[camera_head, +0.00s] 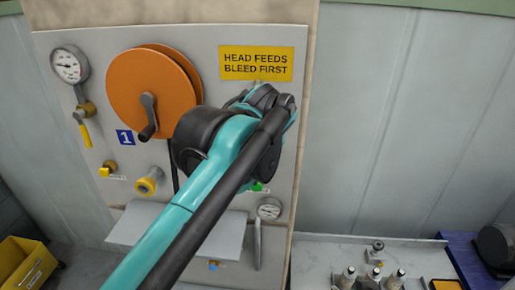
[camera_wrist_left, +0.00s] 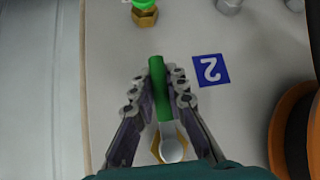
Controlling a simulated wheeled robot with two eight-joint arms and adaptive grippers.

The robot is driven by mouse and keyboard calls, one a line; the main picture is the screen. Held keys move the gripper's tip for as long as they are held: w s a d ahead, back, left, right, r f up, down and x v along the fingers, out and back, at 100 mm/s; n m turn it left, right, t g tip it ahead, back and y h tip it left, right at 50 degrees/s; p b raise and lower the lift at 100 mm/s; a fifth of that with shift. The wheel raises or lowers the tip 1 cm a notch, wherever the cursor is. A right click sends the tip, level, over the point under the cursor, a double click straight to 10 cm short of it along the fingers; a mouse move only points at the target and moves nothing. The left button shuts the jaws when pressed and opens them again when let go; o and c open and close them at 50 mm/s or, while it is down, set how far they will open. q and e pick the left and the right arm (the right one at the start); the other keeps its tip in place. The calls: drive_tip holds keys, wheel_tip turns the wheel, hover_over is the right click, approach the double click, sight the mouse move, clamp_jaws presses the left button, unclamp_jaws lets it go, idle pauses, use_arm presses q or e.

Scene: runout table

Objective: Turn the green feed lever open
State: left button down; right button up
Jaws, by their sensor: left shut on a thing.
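The green feed lever (camera_wrist_left: 158,85) shows in the left wrist view, its green grip joined to a grey metal pivot over a brass fitting (camera_wrist_left: 158,146). My left gripper (camera_wrist_left: 158,92) has its two fingers on either side of the green grip and is shut on it. A blue label reading 2 (camera_wrist_left: 210,69) is beside the lever and appears upside down. In the head view my left arm reaches across to the panel (camera_head: 210,68) and hides the lever and the fingers. My right gripper is in neither view.
The panel carries an orange reel (camera_head: 130,90) with a crank, a pressure gauge (camera_head: 69,65), a yellow-handled valve (camera_head: 83,128) and a yellow sign (camera_head: 257,63). A green knob (camera_wrist_left: 145,4) is near the lever. Metal fittings (camera_head: 375,272) stand on the lower right bench.

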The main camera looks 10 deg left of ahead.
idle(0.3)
use_arm(q)
drive_tip(key=c, duration=1.5)
unclamp_jaws()
drive_tip(key=v, duration=1.2)
drive_tip(key=s+a+f+m+g+h, duration=0.1)
drive_tip(key=s+a+f, duration=0.3)
drive_tip(key=f, duration=0.9)
drive_tip(key=s+a+f, duration=0.3)
drive_tip(key=a+f, duration=0.2)
drive_tip(key=f, duration=0.7)
drive_tip(key=s+a+f+m+g+h, duration=0.1)
drive_tip(key=s+a+f, duration=0.3)
drive_tip(key=f, duration=0.9)
wheel_tip(320, 180, down, 38)
drive_tip(key=b, duration=3.8)
drive_tip(key=shift+w+d+r+b, duration=0.15)
drive_tip(key=shift+w+r+b, duration=0.05)
drive_tip(key=shift+w+b, duration=0.25)
